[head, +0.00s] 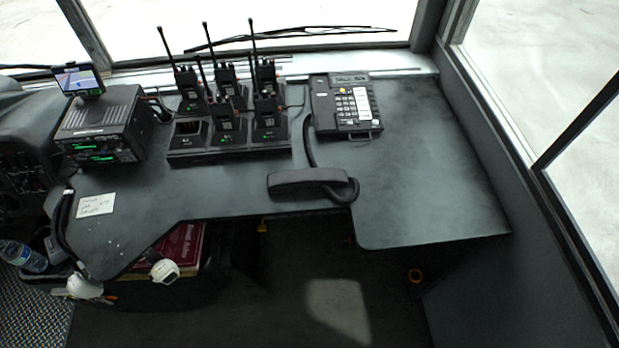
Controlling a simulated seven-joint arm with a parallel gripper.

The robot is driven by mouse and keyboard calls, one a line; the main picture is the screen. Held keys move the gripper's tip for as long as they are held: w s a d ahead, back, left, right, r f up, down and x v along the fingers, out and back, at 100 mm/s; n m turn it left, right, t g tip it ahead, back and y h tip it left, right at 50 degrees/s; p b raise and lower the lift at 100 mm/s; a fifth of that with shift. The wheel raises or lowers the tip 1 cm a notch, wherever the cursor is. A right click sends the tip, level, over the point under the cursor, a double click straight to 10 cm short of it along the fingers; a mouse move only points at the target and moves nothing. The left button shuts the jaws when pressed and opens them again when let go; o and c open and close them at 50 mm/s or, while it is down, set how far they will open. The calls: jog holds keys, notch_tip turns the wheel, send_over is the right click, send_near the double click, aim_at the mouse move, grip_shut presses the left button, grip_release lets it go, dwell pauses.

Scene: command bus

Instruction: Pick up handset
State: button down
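A black telephone handset (305,180) lies off its base near the front edge of the dark grey desk (430,165). It lies roughly left to right, and its right end is curved and reaches the edge. A black cord (307,142) runs from it back toward the desk phone (345,106), which has white keys and stands at the back by the window. My gripper is not in view.
Several handheld radios with antennas stand in a charger (240,152) behind and left of the handset. A radio unit (103,125) stands at the left, with a note (96,204) in front. The desk's right side is clear. A windscreen and side window border it.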

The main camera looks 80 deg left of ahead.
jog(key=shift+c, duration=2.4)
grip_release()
